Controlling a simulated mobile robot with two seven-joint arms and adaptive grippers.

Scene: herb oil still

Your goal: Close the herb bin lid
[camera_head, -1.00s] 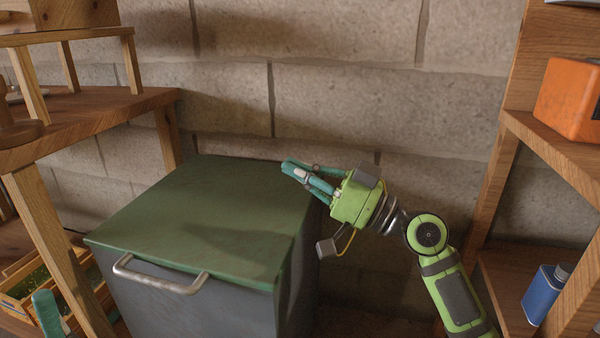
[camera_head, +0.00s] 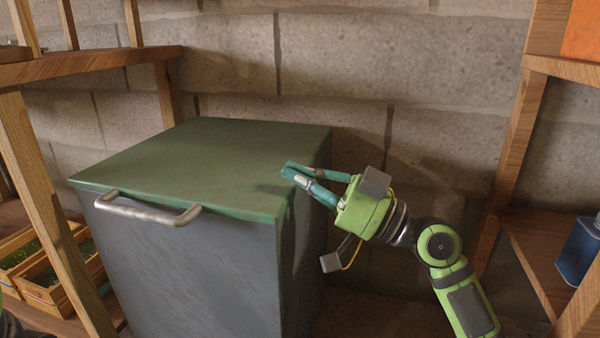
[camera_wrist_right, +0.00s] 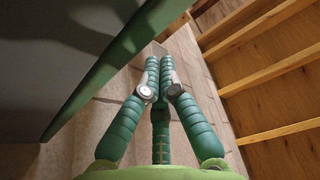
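The herb bin is a grey box (camera_head: 190,265) with a green lid (camera_head: 215,165) in the head view. The lid lies flat across the top, and I see no gap along its front edge. A metal bar handle (camera_head: 148,212) sticks out at the front. My right gripper (camera_head: 287,170) is at the lid's right edge, its fingertips near or over that edge; I cannot tell if they touch. In the right wrist view its fingers (camera_wrist_right: 160,62) are together with nothing between them, and the lid's green edge (camera_wrist_right: 115,62) runs beside them. My left gripper is not clearly in view.
A wooden shelf (camera_head: 95,66) stands left of the bin, with wooden crates (camera_head: 55,280) below it. Another wooden shelf (camera_head: 540,240) with a blue container (camera_head: 578,252) stands right. A block wall (camera_head: 400,60) is close behind the bin.

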